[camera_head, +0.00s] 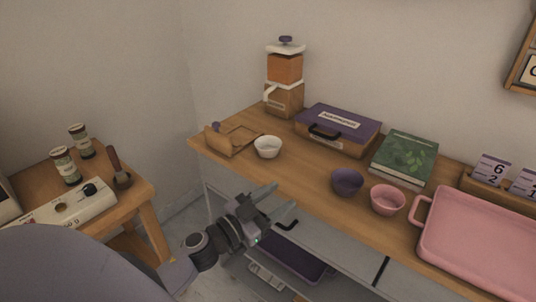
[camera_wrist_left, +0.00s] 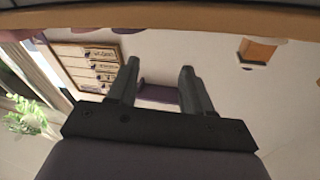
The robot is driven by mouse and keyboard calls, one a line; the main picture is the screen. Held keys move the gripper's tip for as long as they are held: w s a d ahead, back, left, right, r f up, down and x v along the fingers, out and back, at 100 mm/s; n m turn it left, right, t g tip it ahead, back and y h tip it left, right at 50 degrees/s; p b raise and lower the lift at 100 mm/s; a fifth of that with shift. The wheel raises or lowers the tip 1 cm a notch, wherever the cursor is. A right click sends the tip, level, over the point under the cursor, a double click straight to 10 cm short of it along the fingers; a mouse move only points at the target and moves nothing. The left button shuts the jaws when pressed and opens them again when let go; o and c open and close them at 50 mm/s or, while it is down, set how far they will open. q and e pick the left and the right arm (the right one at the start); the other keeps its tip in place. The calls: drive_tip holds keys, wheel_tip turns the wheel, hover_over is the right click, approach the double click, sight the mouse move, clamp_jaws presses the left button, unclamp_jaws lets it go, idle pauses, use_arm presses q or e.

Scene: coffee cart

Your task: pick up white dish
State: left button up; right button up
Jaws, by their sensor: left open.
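The white dish (camera_head: 267,147) is a small round bowl. It stands upright on the wooden counter (camera_head: 300,180) near its left end, beside a wooden holder. My left gripper (camera_head: 280,199) is open and empty in front of the counter's front edge, below and slightly right of the dish, apart from it. In the left wrist view the two fingers (camera_wrist_left: 158,85) are spread with nothing between them. I cannot make out the white dish in that view. My right gripper is not in view.
A purple bowl (camera_head: 347,182), a pink bowl (camera_head: 388,199) and a pink tray (camera_head: 478,243) stand to the right. Behind are a grinder (camera_head: 285,82), a purple case (camera_head: 338,130) and a green book (camera_head: 405,156). A side table (camera_head: 128,205) stands at left.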

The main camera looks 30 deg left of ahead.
sight(274, 156)
use_arm(q)
drive_tip(key=w+a+m+g, duration=0.1)
drive_tip(key=w, duration=0.1)
drive_tip(key=w+a+r+m+g+h+b, duration=0.1)
drive_tip(key=w, duration=0.1)
drive_tip(key=w+a+r+m+g+h+b, duration=0.1)
drive_tip(key=w, duration=0.1)
drive_tip(key=shift+r, duration=0.25)
drive_tip(key=w+a+n+y, duration=0.1)
drive_tip(key=a, duration=0.2)
drive_tip(key=w+a+n+g+y+b, duration=0.1)
drive_tip(key=a+y, duration=0.1)
drive_tip(key=a, duration=0.1)
drive_tip(key=w+a+n+g+y, duration=0.1)
drive_tip(key=a, duration=0.2)
drive_tip(key=shift+w+r+y+b, duration=0.15)
drive_tip(key=shift+w+y+b, duration=0.15)
drive_tip(key=shift+w+b, duration=0.1)
drive_tip(key=shift+w+a, duration=0.1)
drive_tip(key=shift+w, duration=0.4)
drive_tip(key=b+x, duration=0.1)
drive_tip(key=x, duration=0.4)
drive_tip(key=shift+w+f, duration=0.15)
drive_tip(key=shift+f, duration=0.1)
drive_tip(key=shift+w+f, duration=0.1)
drive_tip(key=shift+w, duration=0.2)
clamp_jaws()
